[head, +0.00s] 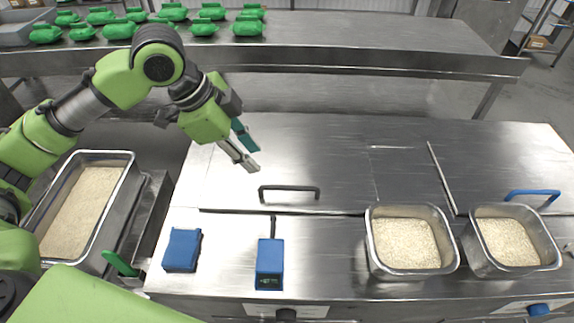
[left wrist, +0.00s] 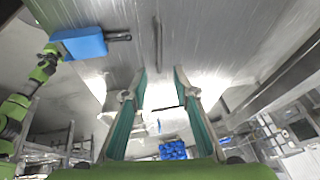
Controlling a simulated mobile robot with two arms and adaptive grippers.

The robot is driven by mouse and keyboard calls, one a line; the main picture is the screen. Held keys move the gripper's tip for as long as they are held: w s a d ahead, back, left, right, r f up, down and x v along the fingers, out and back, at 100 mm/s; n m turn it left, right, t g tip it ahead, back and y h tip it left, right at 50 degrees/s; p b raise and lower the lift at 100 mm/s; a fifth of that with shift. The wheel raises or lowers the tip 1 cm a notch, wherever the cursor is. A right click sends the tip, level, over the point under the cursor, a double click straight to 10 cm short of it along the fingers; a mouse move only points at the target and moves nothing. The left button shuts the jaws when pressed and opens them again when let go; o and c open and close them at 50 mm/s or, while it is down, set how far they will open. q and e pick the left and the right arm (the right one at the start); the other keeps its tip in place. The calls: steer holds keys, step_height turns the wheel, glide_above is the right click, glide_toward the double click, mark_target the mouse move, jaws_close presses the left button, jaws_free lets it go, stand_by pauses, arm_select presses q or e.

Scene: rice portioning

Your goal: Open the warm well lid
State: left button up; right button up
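A steel lid (head: 325,150) with a black bar handle (head: 289,188) lies flat and shut on the counter. Further right, a second steel panel carries a blue handle (head: 532,194). I cannot tell from labels which one is the warm well lid. My left gripper (head: 249,152) is above the black-handled lid, up and left of the handle, and apart from it. In the left wrist view its two teal fingers (left wrist: 160,86) are spread with nothing between them, and the dark handle (left wrist: 157,46) shows beyond the fingertips. My right gripper does not show.
A blue device with a dark handle (head: 270,263) and a blue block (head: 182,250) sit in front of the lid. Two steel bins of rice (head: 413,271) (head: 513,269) stand at right. A large rice pan (head: 118,200) is at left. Green packs (head: 205,28) line the back shelf.

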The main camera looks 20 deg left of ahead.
arm_select(q)
glide_toward(283, 187)
steer(key=shift+m, duration=0.4)
steer(key=p+x, duration=0.1)
steer(key=x, duration=0.6)
steer(key=shift+w+d+f, duration=0.1)
steer(key=shift+w+f, duration=0.05)
steer(key=shift+f, duration=0.3)
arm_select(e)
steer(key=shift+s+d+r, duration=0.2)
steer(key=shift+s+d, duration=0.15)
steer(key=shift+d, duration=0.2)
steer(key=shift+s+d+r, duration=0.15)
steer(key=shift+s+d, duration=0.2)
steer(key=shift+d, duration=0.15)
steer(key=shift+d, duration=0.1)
arm_select(q)
jaws_close()
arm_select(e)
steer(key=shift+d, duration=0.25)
